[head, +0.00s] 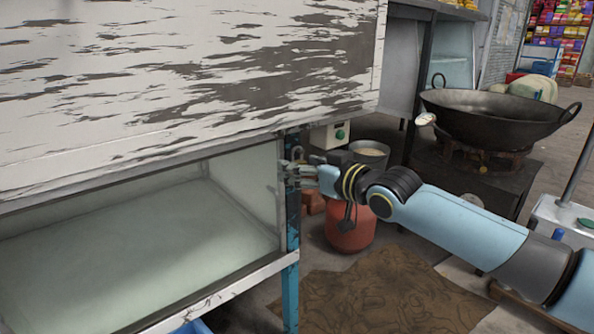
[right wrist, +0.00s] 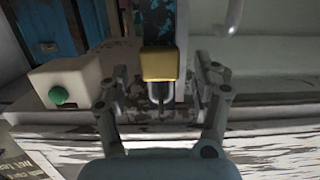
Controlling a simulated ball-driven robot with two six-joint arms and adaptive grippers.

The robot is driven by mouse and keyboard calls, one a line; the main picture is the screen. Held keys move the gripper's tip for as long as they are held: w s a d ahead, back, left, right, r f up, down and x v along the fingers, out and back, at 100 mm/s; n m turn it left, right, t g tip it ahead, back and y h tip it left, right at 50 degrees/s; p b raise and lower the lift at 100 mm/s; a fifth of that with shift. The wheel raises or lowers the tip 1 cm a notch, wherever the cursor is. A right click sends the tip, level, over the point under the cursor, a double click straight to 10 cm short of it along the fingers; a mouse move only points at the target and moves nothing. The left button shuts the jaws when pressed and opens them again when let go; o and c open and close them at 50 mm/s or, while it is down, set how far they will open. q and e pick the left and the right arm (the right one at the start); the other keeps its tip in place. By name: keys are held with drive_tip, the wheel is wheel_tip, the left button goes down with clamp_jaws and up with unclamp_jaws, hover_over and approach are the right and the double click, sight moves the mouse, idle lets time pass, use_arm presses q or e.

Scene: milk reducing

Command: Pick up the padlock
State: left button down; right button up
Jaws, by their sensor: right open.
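My right gripper (right wrist: 162,82) is open, with one finger on each side of the padlock and visible gaps between. In the head view my right gripper (head: 290,172) is at the blue corner post (head: 291,240) of the cabinet, just below the peeling white panel (head: 190,75). I cannot make out the padlock there. My left gripper is not in view.
A white box with a green button (head: 340,133) is close behind my gripper. A red gas cylinder (head: 350,228) stands below my wrist. A large black wok (head: 495,112) sits on a stove at right. A brown mat (head: 390,290) lies on the floor.

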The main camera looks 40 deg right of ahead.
drive_tip(key=shift+c, duration=0.5)
drive_tip(key=c, duration=1.2)
drive_tip(key=shift+r, duration=0.1)
